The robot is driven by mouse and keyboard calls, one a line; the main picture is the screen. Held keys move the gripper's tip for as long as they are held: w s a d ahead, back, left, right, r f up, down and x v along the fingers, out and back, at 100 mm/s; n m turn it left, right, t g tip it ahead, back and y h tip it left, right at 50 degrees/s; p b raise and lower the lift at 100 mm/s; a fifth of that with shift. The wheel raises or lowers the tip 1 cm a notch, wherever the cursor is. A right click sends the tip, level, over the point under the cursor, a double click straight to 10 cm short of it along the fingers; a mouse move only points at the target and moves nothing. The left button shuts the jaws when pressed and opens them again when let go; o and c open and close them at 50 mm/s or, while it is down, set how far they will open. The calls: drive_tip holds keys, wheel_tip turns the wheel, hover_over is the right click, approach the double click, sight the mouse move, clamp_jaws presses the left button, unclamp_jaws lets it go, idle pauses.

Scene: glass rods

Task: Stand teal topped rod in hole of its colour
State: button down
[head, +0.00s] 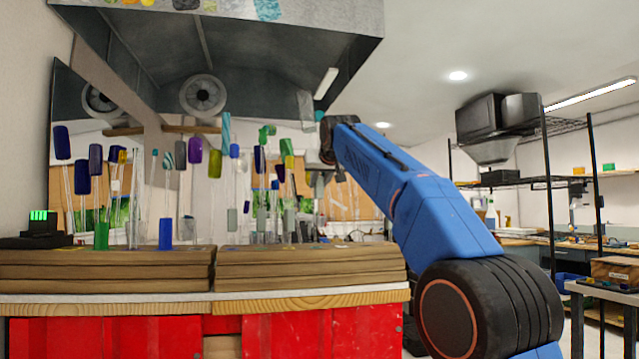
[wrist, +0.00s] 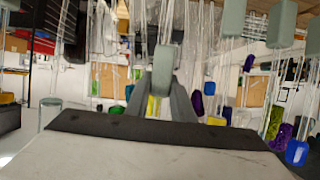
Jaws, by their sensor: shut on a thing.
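My gripper (wrist: 164,85) is shut on a rod with a dull grey-teal top (wrist: 163,70). The top sits between the two dark fingers, and clear glass shows above it in the wrist view. In the head view my gripper (head: 318,172) is above the right-hand wooden board stack (head: 310,275), beside the standing rods; what it holds is hard to make out there. The holes in the left (head: 100,272) and right stacks are seen edge-on, so I cannot tell the teal hole.
Many glass rods with coloured tops crowd both stacks, including a green one (head: 101,236), a blue one (head: 165,234) and a purple one (head: 95,159). A dark hood (head: 250,60) hangs above. A black box with green lights (head: 40,228) stands at the left.

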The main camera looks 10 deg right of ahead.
sight(317, 188)
drive_tip(key=shift+a+f, duration=0.15)
drive_tip(key=shift+a, duration=0.25)
drive_tip(key=shift+a+f, duration=0.1)
drive_tip(key=shift+f, duration=1.2)
wheel_tip(317, 188, down, 6)
idle(0.6)
drive_tip(key=shift+f, duration=0.55)
idle(0.6)
drive_tip(key=c, duration=1.5)
unclamp_jaws()
drive_tip(key=shift+o, duration=0.2)
